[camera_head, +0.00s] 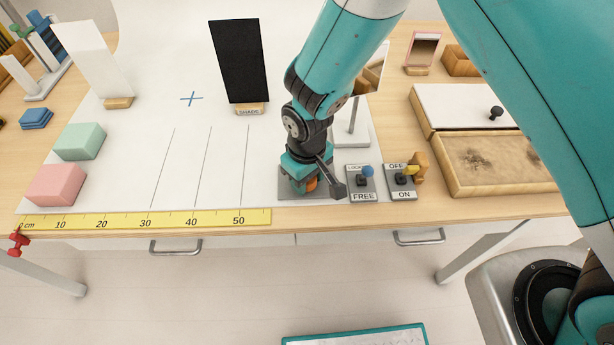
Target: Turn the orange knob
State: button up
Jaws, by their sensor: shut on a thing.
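The orange knob (312,184) sits on a grey plate (289,188) near the front edge of the table. My gripper (309,182) points down over it and is shut on it. Only a small part of the knob shows; the rest is hidden by my gripper and wrist. Which way the knob is turned cannot be seen.
Just right stand a blue-tipped LOCK/FREE switch (361,183) and a yellow-tipped OFF/ON switch (401,182). A black SHADE panel (238,62) stands behind. A yellow ruler (145,219) lies along the front edge. A wooden tray (497,190) is at right. The white sheet's middle is clear.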

dwell(0.4)
jog(key=o, duration=0.9)
jog(key=shift+o, duration=0.2)
jog(key=shift+r, duration=0.1)
notch_tip(320, 180, up, 17)
jog(key=b, duration=0.1)
jog(key=shift+r, duration=0.15)
jog(key=s+d+r+y, duration=0.2)
jog(key=s+d+r, duration=0.3)
jog(key=s, duration=0.3)
jog(key=s+d+r+y, duration=0.2)
jog(key=s+d+r, duration=0.3)
jog(key=s, duration=0.3)
jog(key=shift+s+d+r+m, duration=0.3)
jog(key=shift+d+r, duration=0.1)
jog(key=shift+d, duration=0.35)
